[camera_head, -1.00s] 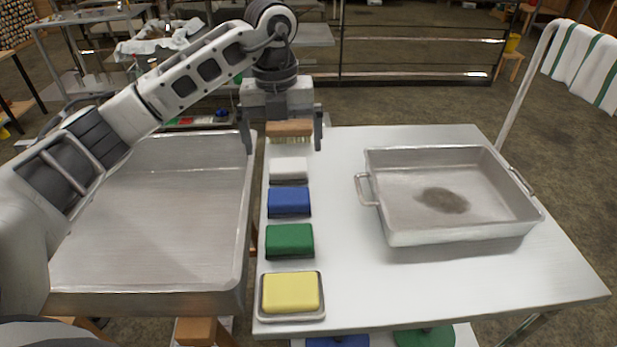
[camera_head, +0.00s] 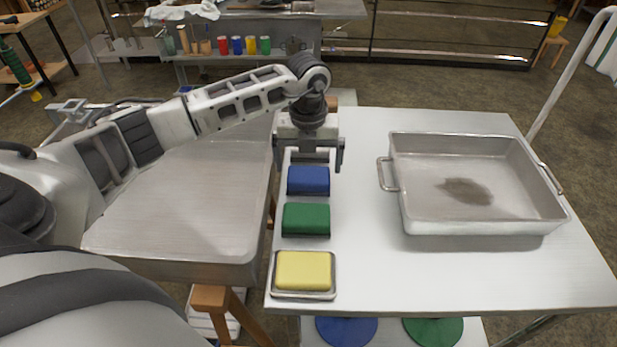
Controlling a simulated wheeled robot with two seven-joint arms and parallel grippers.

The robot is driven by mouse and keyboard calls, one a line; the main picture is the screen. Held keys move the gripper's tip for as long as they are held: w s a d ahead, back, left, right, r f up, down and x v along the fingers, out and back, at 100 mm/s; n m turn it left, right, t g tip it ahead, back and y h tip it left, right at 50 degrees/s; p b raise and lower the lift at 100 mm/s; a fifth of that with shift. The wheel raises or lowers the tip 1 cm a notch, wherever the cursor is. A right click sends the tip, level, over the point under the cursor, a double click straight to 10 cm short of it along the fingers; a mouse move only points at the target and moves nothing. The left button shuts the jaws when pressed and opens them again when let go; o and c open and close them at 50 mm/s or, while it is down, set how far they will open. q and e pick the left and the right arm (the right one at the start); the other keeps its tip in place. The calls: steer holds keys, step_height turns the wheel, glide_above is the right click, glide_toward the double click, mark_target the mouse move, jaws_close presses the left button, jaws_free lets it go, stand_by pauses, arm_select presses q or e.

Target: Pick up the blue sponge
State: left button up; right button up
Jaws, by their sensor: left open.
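The blue sponge (camera_head: 308,180) lies on the left part of the white table, behind the green sponge (camera_head: 306,219) and the yellow sponge (camera_head: 304,270). My left gripper (camera_head: 309,168) is open, pointing down, just behind the blue sponge in the picture. Its two fingers are spread to the left and right of the row. Whether they touch the blue sponge cannot be told. The white sponge and the brush behind it are hidden by the gripper. My right gripper is not in view.
A metal pan (camera_head: 480,215) with a brown stain stands on the right of the white table (camera_head: 440,275). The yellow sponge sits in a small metal dish (camera_head: 304,295). Free table lies between the sponges and the pan.

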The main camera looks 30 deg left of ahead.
mark_target(309, 174)
arm_select(q)
steer(key=shift+f, duration=1.5)
steer(key=c, duration=0.7)
steer(key=shift+w, duration=0.1)
steer(key=shift+c, duration=0.8)
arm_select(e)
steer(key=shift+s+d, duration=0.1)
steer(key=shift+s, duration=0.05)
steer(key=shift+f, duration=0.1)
arm_select(q)
steer(key=shift+r, duration=0.45)
step_height(309, 174, up, 2)
steer(key=shift+r+b, duration=0.15)
steer(key=shift+b, duration=0.3)
steer(key=s+d+r+b, duration=0.1)
steer(key=s+d+r, duration=0.6)
steer(key=s+r, duration=0.3)
steer(key=shift+s, duration=1.05)
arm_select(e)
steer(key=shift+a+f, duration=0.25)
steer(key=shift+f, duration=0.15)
arm_select(q)
steer(key=shift+d, duration=0.1)
